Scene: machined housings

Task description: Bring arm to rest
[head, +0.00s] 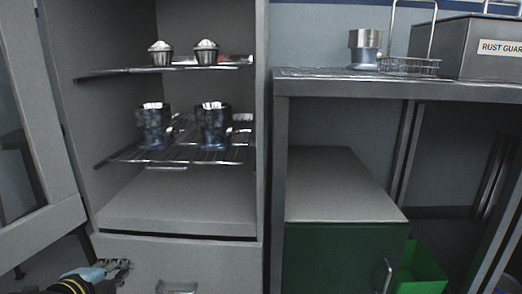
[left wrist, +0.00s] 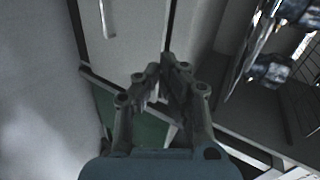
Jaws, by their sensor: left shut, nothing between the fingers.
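My left gripper (head: 118,266) is at the lower left of the head view, in front of the cabinet near its drawer front. In the left wrist view its fingers (left wrist: 162,75) are close together at the tips, shut with nothing between them. My right gripper is in neither view.
An open cabinet (head: 180,206) has two wire shelves, with two small silver parts (head: 205,53) above and two dark bluish housings (head: 213,125) below. Right of it, a bench (head: 310,75) bears a silver housing (head: 364,48), a wire basket (head: 410,66) and a labelled grey box (head: 480,48). A green bin (head: 420,270) stands below.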

